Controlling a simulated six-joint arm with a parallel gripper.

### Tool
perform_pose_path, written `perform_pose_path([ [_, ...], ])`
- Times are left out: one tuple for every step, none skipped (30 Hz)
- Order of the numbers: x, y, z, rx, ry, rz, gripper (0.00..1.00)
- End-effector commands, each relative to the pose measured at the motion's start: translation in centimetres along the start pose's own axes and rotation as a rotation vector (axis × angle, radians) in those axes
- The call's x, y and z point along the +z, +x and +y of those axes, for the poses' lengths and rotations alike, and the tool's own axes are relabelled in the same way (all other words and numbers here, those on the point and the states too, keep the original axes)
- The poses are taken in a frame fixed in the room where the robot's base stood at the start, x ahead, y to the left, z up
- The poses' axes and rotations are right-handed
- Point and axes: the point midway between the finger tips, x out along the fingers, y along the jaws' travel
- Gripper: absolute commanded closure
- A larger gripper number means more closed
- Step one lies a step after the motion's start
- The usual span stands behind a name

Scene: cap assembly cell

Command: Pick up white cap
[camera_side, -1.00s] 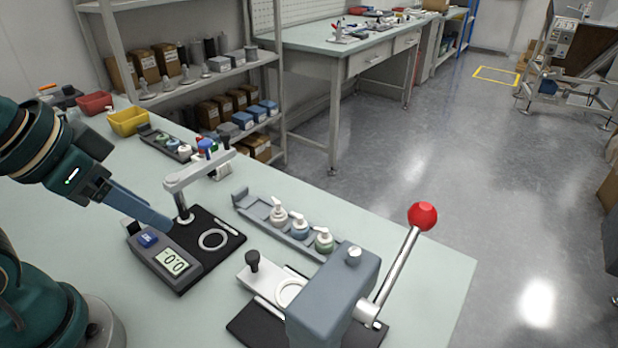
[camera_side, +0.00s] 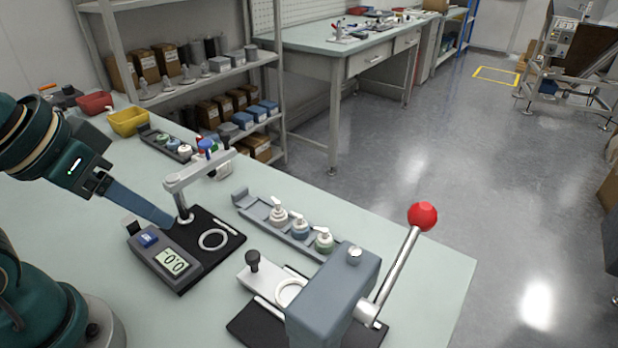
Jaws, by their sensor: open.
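A dark tray (camera_side: 148,133) on the table at the left holds several small caps. One whitish cap (camera_side: 184,150) shows near its right end, small and hard to make out. My gripper (camera_side: 163,219) reaches in from the left, its blue-grey finger slanting down to the right. It is open, with nothing seen in it. It is in front of the cap tray and apart from it, near the left side of the black test stand. The gap between the fingers is hard to see from this side.
The test stand (camera_side: 205,255) has a grey display unit (camera_side: 172,262) and an upright arm. A grey rack (camera_side: 242,200) holds three pump-top bottles. A press (camera_side: 335,300) with a red-knobbed lever stands front right. Red (camera_side: 94,103) and yellow (camera_side: 128,121) bins sit back left.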

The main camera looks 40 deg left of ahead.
Motion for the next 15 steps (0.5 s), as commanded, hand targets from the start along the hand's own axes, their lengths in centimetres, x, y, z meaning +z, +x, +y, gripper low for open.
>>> perform_pose_path([
  [-0.8,-0.6,0.3,0.014,-0.064,0.015,0.50],
  [-1.2,-0.9,0.6,0.023,-0.111,0.015,0.50],
  [-1.9,-1.2,0.9,0.034,-0.180,0.008,0.50],
  [-2.5,-1.4,1.2,0.042,-0.232,0.002,0.50],
  [-3.0,-1.6,1.4,0.049,-0.284,-0.008,0.50],
  [-3.8,-1.8,1.7,0.056,-0.347,-0.021,0.50],
  [-4.3,-1.9,1.9,0.061,-0.393,-0.031,0.50],
  [-4.9,-1.9,2.1,0.065,-0.438,-0.043,0.50],
  [-5.6,-1.9,2.4,0.070,-0.497,-0.061,0.50],
  [-6.2,-1.9,2.5,0.073,-0.542,-0.074,0.50],
  [-6.8,-1.8,2.7,0.074,-0.589,-0.089,0.50],
  [-7.6,-1.7,3.0,0.078,-0.653,-0.109,0.50],
  [-8.3,-1.5,3.1,0.078,-0.701,-0.127,0.50],
  [-8.9,-1.2,3.3,0.078,-0.750,-0.146,0.50],
  [-9.8,-0.9,3.5,0.077,-0.816,-0.170,0.50],
])
